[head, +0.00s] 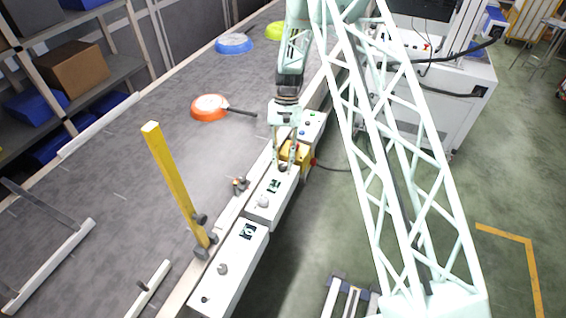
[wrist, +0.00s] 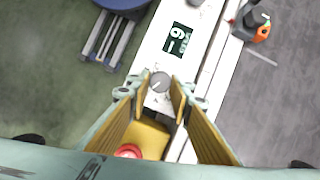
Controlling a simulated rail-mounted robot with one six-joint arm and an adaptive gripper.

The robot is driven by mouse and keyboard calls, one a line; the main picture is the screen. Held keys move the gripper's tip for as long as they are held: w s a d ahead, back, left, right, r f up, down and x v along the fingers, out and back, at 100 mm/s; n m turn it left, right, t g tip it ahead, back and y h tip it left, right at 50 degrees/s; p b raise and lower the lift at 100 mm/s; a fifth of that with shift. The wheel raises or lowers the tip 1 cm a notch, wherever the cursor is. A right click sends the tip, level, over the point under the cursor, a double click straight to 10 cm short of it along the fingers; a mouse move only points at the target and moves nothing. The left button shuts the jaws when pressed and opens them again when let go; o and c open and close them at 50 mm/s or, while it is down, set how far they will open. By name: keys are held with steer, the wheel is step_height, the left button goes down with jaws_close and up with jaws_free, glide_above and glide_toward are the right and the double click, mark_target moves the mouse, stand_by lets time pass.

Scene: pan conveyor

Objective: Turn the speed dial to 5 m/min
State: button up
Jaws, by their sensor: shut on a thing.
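The grey speed dial (wrist: 160,82) sits on a white control box (head: 258,212) along the conveyor's edge. My gripper (wrist: 159,90) is over the box with its fingertips closed around the dial's sides. In the head view my gripper (head: 284,166) points down at the box's far end, and the fingers partly hide the dial. A dark display (wrist: 186,40) beside the dial shows large pale digits, turned sideways; I cannot read them surely. It also shows in the head view (head: 273,186).
A yellow box (wrist: 146,137) with a red button (wrist: 129,151) lies beside the dial. A second control box (head: 233,262) is nearer. A yellow post (head: 175,180) stands at the belt's edge. An orange pan (head: 209,107) and a blue pan (head: 234,43) lie on the conveyor.

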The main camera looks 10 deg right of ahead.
steer(key=shift+a+n+h, duration=0.15)
steer(key=shift+n+h, duration=0.65)
steer(key=shift+n, duration=1.2)
steer(key=o, duration=0.8)
steer(key=shift+o, duration=0.2)
steer(key=shift+w+r, duration=0.1)
steer(key=v, duration=1.1)
steer(key=shift+w+r, duration=0.3)
steer(key=shift+r, duration=0.1)
